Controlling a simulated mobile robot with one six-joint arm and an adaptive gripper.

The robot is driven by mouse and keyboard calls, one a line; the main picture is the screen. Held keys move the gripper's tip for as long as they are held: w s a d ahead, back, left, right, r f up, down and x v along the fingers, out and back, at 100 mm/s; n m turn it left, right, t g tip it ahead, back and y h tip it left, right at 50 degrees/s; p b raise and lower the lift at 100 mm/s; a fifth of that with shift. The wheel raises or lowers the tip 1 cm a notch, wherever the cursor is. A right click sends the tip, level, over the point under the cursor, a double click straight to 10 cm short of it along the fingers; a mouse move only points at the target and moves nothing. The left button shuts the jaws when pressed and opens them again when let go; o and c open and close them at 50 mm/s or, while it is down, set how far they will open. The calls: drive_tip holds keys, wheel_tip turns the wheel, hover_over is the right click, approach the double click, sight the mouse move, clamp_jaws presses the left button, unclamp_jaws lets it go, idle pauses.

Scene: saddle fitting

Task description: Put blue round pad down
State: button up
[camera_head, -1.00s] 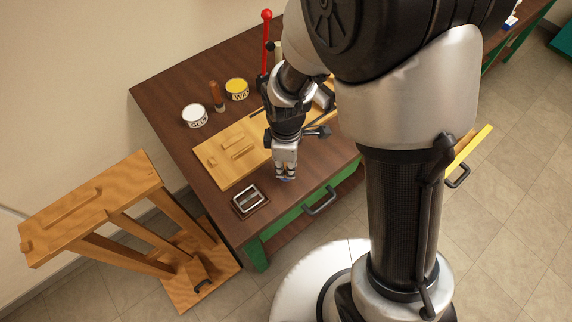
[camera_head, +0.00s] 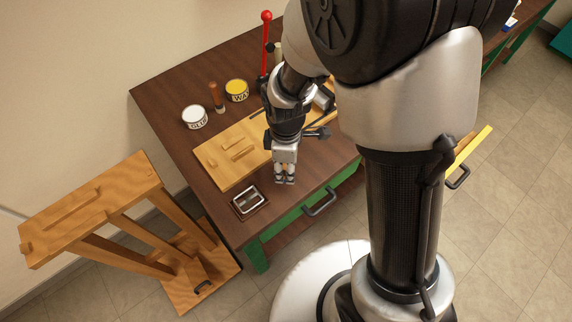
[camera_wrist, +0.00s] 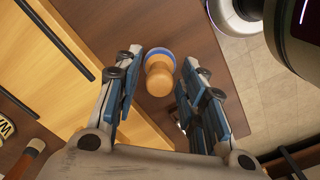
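The blue round pad (camera_wrist: 159,52) shows in the wrist view as a blue-edged disc under a wooden knob (camera_wrist: 159,77). It appears to stand on the brown tabletop, knob toward the camera. My gripper (camera_wrist: 163,60) is open, with one finger on each side of the pad and a visible gap at both sides. In the head view my gripper (camera_head: 284,180) points down near the table's front edge, and its fingers hide most or all of the pad.
A wooden board (camera_head: 215,160) lies left of my gripper. A small framed metal piece (camera_head: 247,199) sits at the front left. White (camera_head: 194,117) and yellow (camera_head: 237,91) tins stand behind. A wooden stand (camera_head: 95,200) is beside the table (camera_head: 165,95).

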wheel_tip(320, 180, up, 12)
drive_tip(key=p, duration=0.4)
drive_tip(key=s+d+r+m+t, duration=0.2)
drive_tip(key=s+d+r+m, duration=0.3)
drive_tip(key=r+m, duration=0.3)
drive_tip(key=s+d+r+m+t, duration=0.2)
drive_tip(key=s+d+r+m, duration=0.3)
drive_tip(key=s+r+m, duration=0.2)
drive_tip(key=shift+s+d+r+m+t, duration=0.3)
drive_tip(key=shift+s+d+r+m, duration=0.1)
drive_tip(key=shift+s+r, duration=0.35)
drive_tip(key=shift+o, duration=0.4)
drive_tip(key=shift+f, duration=0.1)
